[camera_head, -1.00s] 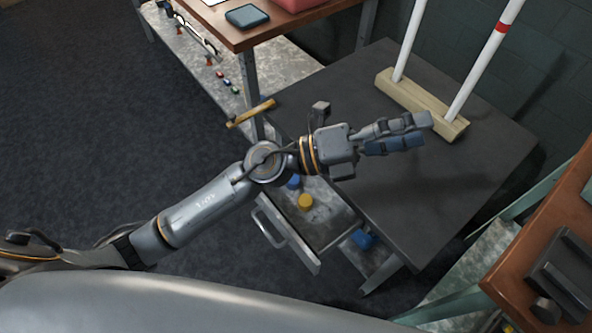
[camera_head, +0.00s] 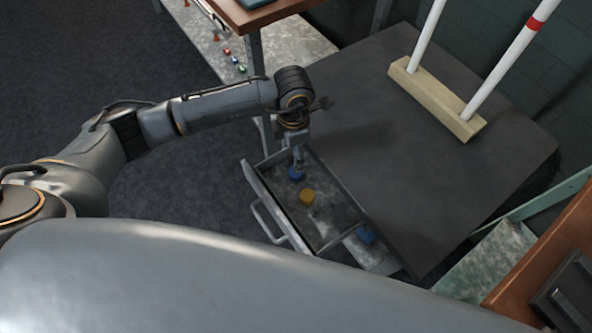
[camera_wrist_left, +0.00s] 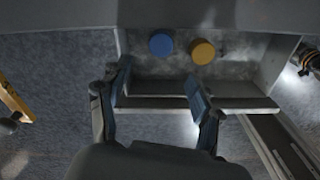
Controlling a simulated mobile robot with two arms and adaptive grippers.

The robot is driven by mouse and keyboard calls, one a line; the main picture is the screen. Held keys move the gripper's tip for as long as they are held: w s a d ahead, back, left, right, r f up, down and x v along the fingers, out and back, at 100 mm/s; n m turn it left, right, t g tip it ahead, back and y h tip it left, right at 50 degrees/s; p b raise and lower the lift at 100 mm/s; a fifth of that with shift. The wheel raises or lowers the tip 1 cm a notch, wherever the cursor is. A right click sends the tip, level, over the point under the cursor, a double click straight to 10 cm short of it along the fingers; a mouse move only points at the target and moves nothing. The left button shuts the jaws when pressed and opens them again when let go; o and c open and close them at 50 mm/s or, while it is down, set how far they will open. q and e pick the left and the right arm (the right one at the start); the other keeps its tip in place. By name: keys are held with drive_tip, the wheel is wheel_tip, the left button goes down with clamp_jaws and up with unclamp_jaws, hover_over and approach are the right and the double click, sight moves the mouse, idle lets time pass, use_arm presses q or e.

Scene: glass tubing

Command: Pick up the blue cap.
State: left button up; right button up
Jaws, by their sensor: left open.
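The blue cap (camera_head: 296,174) lies in the open drawer (camera_head: 336,232), near its left end. It also shows in the left wrist view (camera_wrist_left: 161,45), round and seen from above, beside the yellow cap. My left gripper (camera_head: 298,158) points down over the drawer, right by the blue cap in the head view and partly overlapping it. In the left wrist view my left gripper (camera_wrist_left: 158,88) is open, with its two fingers apart and nothing between them; the blue cap shows beyond the fingertips. My right gripper is not in view.
A yellow cap (camera_head: 307,196) lies close to the blue cap in the same drawer. The dark cabinet top (camera_head: 400,170) carries a wooden block (camera_head: 435,98) with white tubes.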

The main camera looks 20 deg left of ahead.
use_arm(q)
wheel_tip(320, 180, down, 10)
drive_tip(key=shift+r, duration=0.2)
idle(0.3)
drive_tip(key=c, duration=0.9)
